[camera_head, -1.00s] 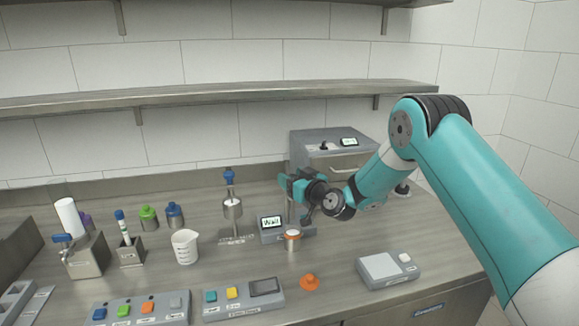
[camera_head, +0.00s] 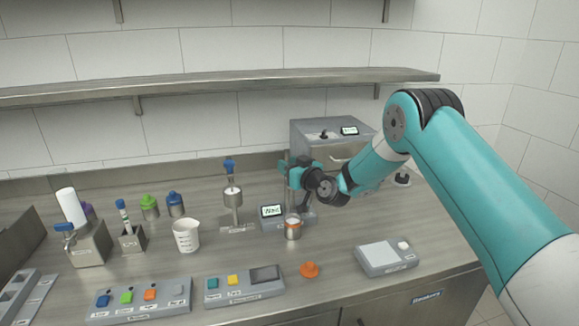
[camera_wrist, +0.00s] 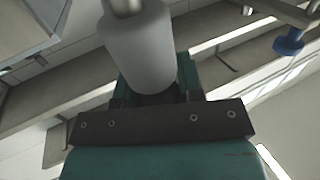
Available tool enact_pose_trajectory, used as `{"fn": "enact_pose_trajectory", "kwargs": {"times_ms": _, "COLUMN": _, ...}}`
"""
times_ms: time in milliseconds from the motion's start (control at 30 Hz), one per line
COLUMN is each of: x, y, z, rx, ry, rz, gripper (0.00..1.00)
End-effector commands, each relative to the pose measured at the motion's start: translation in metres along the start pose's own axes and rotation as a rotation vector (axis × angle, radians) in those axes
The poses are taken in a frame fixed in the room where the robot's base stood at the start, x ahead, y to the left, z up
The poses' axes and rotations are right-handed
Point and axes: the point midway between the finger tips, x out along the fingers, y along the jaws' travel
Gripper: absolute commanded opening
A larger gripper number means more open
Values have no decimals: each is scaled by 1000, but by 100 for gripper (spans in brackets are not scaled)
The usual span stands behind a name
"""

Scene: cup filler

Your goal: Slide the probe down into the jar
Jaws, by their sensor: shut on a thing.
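The jar (camera_head: 292,229) is small, with an orange-brown band, and stands upright and open on the counter in front of the grey unit with the "Wait" screen. My gripper (camera_head: 296,174) is above and slightly behind the jar in the head view. It is shut on a thick grey cylinder, the probe's body (camera_wrist: 140,50), which shows between the jaws in the wrist view. The gripper hides most of the probe in the head view. I cannot tell whether its lower end is inside the jar mouth.
The "Wait" unit (camera_head: 272,212) is close behind the jar, and a larger grey machine (camera_head: 325,138) stands behind my gripper. An orange cap (camera_head: 310,270) lies in front. A balance (camera_head: 386,257) is at right, a white beaker (camera_head: 186,236) at left. A shelf (camera_head: 220,84) runs above.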

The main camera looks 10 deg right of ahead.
Motion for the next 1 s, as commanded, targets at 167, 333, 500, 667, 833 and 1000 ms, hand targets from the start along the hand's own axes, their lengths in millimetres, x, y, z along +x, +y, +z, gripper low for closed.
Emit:
{"fn": "enact_pose_trajectory", "kwargs": {"times_ms": 167, "x": 0, "y": 0, "z": 27, "rx": -1, "ry": 0, "rz": 2, "gripper": 0}}
{"fn": "enact_pose_trajectory", "kwargs": {"times_ms": 333, "x": 0, "y": 0, "z": 53, "rx": -2, "ry": 0, "rz": 2, "gripper": 0}}
{"fn": "enact_pose_trajectory", "kwargs": {"times_ms": 500, "x": 0, "y": 0, "z": 69, "rx": -1, "ry": 0, "rz": 1, "gripper": 0}}
{"fn": "enact_pose_trajectory", "kwargs": {"times_ms": 667, "x": 0, "y": 1, "z": 69, "rx": 0, "ry": -1, "rz": 1, "gripper": 0}}
{"fn": "enact_pose_trajectory", "kwargs": {"times_ms": 833, "x": 0, "y": 1, "z": 67, "rx": 0, "ry": -2, "rz": 2, "gripper": 0}}
{"fn": "enact_pose_trajectory", "kwargs": {"times_ms": 1000, "x": 0, "y": 1, "z": 67, "rx": 0, "ry": -1, "rz": 1, "gripper": 59}}
